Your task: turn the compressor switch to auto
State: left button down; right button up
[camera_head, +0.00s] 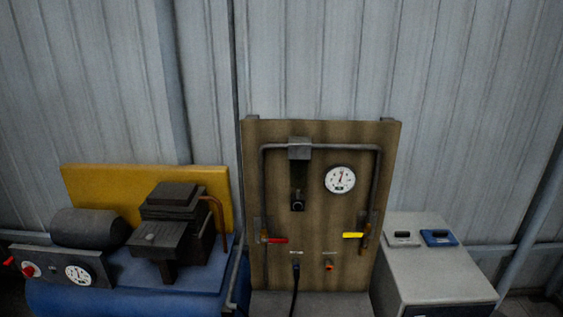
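The compressor (125,292) stands at the lower left, with a blue tank, a dark motor and a pump block on top. Its grey control panel (55,263) faces me at the far left. On the panel is a round red switch knob (28,270), small and near the left edge; I cannot read its position or its labels. A white round gauge (78,275) sits to its right. Another small red part (8,261) shows at the panel's left end. Neither of my grippers is in view.
A brown board (320,221) in the middle carries pipes, a gauge (340,179), a red-handled valve (276,240) and a yellow-handled valve (353,235). A black hose hangs down it. A grey cabinet (421,274) stands right. Behind is a corrugated wall (320,60).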

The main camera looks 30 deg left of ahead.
aim_at(29, 271)
jog(key=u, duration=2.55)
